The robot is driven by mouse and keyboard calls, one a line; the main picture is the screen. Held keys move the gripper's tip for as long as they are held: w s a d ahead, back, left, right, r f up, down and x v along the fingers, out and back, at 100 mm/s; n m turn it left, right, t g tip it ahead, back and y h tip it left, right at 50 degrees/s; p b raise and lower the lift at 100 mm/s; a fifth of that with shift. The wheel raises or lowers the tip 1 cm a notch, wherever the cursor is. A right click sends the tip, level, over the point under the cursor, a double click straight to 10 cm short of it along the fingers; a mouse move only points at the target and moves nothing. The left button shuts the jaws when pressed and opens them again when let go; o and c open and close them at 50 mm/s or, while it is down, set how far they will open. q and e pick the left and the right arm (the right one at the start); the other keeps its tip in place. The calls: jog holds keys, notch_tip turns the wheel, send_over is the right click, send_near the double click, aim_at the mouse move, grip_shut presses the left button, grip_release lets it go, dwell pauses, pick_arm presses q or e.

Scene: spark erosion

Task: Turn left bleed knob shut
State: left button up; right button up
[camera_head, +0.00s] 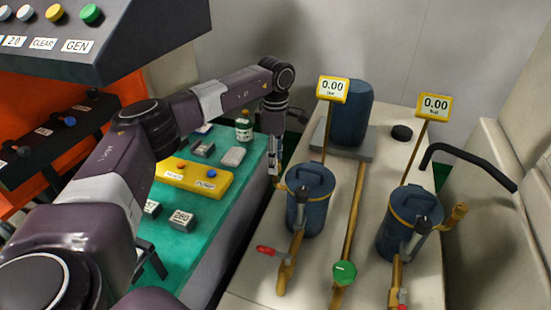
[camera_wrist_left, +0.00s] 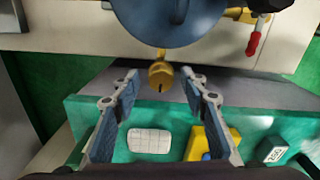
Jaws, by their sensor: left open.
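The left bleed knob (camera_wrist_left: 160,77) is a small brass knob with a dark slot, on the side of the left blue canister (camera_head: 307,212). The canister's round blue body (camera_wrist_left: 170,18) fills the top of the left wrist view. My left gripper (camera_head: 275,172) is open beside this canister's left side. In the wrist view its two fingertips (camera_wrist_left: 159,83) stand on either side of the knob, with gaps to both. I cannot tell how deep the knob sits between them. In the head view the gripper largely hides the knob. My right gripper is out of view.
The right blue canister (camera_head: 398,243) has a similar brass knob (camera_head: 459,211). Brass pipes, a red-handled valve (camera_head: 268,251) and a green knob (camera_head: 344,271) stand nearby. A yellow gauge (camera_head: 333,90) rises behind the left canister. A teal mat (camera_head: 183,248) holds a yellow button box (camera_head: 195,178).

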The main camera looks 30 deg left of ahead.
pick_arm(q)
notch_tip(320, 180, up, 12)
dwell(0.6)
jog(key=shift+s+f, duration=0.1)
dwell(0.4)
